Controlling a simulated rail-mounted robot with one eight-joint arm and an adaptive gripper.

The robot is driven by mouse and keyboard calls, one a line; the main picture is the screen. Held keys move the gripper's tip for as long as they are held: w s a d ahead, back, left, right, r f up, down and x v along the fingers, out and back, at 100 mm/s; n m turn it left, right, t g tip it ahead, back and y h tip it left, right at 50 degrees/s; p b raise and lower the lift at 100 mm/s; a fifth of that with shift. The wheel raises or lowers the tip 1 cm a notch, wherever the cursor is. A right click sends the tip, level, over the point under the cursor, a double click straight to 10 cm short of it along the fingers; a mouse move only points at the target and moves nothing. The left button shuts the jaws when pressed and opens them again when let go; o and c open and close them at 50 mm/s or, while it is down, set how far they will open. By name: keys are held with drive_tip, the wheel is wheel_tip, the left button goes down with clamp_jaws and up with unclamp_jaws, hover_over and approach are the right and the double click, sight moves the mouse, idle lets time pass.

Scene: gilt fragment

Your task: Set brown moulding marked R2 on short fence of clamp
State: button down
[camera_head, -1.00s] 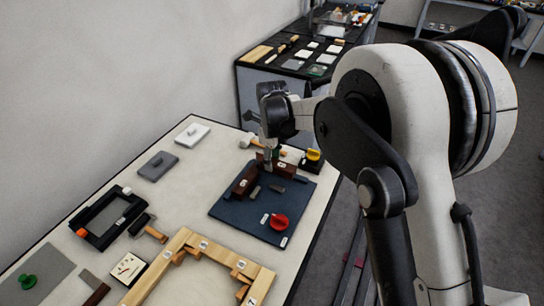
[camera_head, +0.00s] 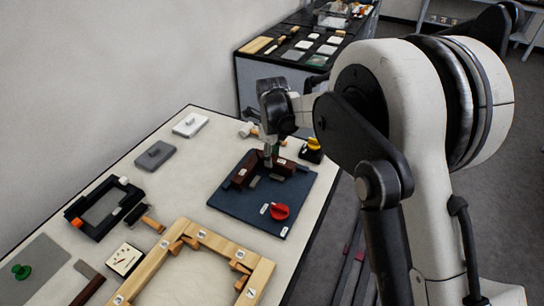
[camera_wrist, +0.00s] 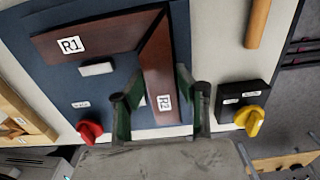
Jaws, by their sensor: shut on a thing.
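The brown moulding marked R2 (camera_wrist: 158,72) lies between my gripper's green-padded fingers (camera_wrist: 160,106), near its labelled end. My gripper (camera_head: 268,160) is shut on it over the back of the dark blue clamp board (camera_head: 252,205). The brown moulding marked R1 (camera_wrist: 90,38) lies on the clamp, and its angled end meets R2's angled end at a corner in the wrist view. Whether a fine gap remains there cannot be told. The short fence is mostly hidden by R2 and my fingers. A red knob (camera_head: 279,211) is on the clamp's front part.
A black block with a yellow knob (camera_head: 313,146) stands just right of the clamp. A mallet (camera_head: 249,130) lies behind it. A wooden frame (camera_head: 215,243) lies in front. A black frame (camera_head: 101,208) and grey block (camera_head: 155,155) are at left.

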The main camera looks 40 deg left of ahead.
drive_tip(key=shift+f+b, duration=0.35)
drive_tip(key=shift+f, duration=0.15)
drive_tip(key=c, duration=1.2)
unclamp_jaws()
drive_tip(key=shift+c, duration=0.2)
drive_tip(key=shift+r, duration=0.1)
wheel_tip(320, 180, up, 13)
drive_tip(key=p, duration=0.4)
